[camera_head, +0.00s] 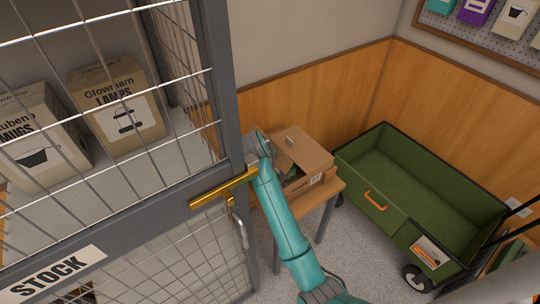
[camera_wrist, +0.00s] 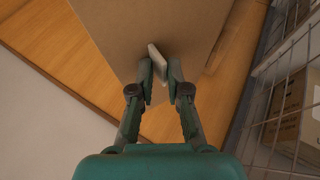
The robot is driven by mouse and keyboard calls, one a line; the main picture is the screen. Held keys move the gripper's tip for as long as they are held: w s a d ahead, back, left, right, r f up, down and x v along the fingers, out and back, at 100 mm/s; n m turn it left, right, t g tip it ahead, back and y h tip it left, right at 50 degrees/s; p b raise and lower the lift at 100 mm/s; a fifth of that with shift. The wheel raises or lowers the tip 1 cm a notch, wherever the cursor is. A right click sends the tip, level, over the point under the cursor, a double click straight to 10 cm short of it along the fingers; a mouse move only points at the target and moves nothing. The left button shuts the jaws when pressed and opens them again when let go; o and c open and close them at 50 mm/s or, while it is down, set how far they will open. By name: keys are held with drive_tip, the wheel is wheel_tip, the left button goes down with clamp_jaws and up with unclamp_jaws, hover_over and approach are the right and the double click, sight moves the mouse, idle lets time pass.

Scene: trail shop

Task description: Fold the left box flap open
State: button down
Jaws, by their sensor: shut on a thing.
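The cardboard box (camera_head: 312,158) sits on a small wooden table (camera_head: 327,195) against the panelled wall. A broad brown flap stands over its top, and a dark gap with something green shows beneath it. A small pale tab (camera_head: 290,141) shows on the upper cardboard. In the wrist view my gripper (camera_wrist: 160,68) is shut on a pale tab (camera_wrist: 156,60), with a brown cardboard panel (camera_wrist: 150,25) just beyond. In the head view my wrist is at the box's left side and my fingertips are hidden. I cannot tell how far the left flap is folded.
A wire stock cage (camera_head: 115,220) with a yellow handle (camera_head: 222,188) stands close on the left. It holds a lamps box (camera_head: 118,100) and a mugs box (camera_head: 40,135). A green cart (camera_head: 430,185) stands right of the table. Grey floor is clear in front of the table.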

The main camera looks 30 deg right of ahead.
drive_tip(key=shift+s+a+f, duration=0.15)
drive_tip(key=shift+a+f, duration=0.25)
drive_tip(key=shift+f, duration=0.3)
drive_tip(key=c, duration=1.3)
unclamp_jaws()
drive_tip(key=shift+d+r, duration=0.15)
drive_tip(key=shift+d, duration=0.1)
